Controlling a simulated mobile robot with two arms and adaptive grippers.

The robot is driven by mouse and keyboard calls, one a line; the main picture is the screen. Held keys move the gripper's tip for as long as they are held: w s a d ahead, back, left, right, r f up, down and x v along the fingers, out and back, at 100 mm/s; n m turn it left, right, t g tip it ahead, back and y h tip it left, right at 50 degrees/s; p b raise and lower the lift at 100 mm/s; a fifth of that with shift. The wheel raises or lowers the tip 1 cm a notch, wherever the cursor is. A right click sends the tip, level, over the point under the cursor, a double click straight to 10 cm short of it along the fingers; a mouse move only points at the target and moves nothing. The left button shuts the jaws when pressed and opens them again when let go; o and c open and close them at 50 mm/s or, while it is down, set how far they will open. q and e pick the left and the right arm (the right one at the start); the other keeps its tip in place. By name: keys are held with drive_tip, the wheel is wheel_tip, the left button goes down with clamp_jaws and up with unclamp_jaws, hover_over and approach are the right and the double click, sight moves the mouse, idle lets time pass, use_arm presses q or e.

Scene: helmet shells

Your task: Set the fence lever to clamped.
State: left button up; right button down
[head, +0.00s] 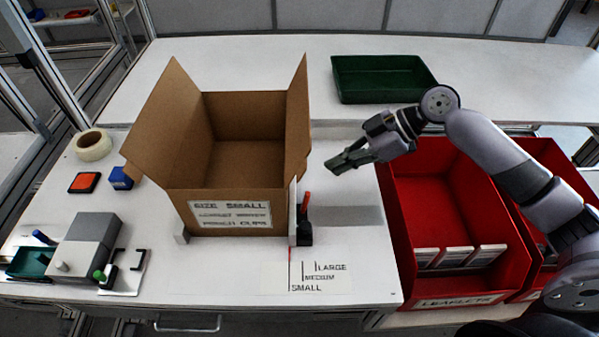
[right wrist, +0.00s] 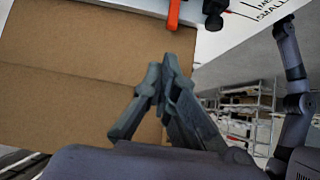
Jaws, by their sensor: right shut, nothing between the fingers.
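The fence lever (head: 306,199) has a red handle that stands up from a black base (head: 305,233), at the right side of the open cardboard box. The thin white fence (head: 293,212) stands against the box's right wall. In the right wrist view the lever's orange-red handle (right wrist: 174,13) shows at the top edge, partly cut off, with a black part (right wrist: 213,12) beside it. My right gripper (head: 342,162) is shut and empty, above and to the right of the lever, apart from it. Its closed fingers (right wrist: 160,85) show in the right wrist view. My left gripper is out of view.
The cardboard box (head: 228,180) stands open, flaps up. Size marks (head: 312,277) are printed on the table in front of the lever. Red leaflet bins (head: 460,220) stand at the right, a green tray (head: 385,78) at the back. Table right of the lever is clear.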

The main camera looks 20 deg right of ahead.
drive_tip(key=p, duration=0.2)
hover_over(305, 203)
drive_tip(key=w, duration=0.1)
drive_tip(key=f, duration=0.5)
drive_tip(key=shift+w+d+f, duration=0.1)
drive_tip(key=shift+d+f, duration=0.2)
drive_tip(key=shift+d, duration=0.05)
drive_tip(key=shift+w+a+f, duration=0.1)
drive_tip(key=shift+a+f, duration=0.25)
drive_tip(key=shift+f, duration=0.05)
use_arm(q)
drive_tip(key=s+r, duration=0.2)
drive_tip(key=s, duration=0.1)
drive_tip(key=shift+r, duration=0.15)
use_arm(e)
drive_tip(key=shift+f, duration=0.1)
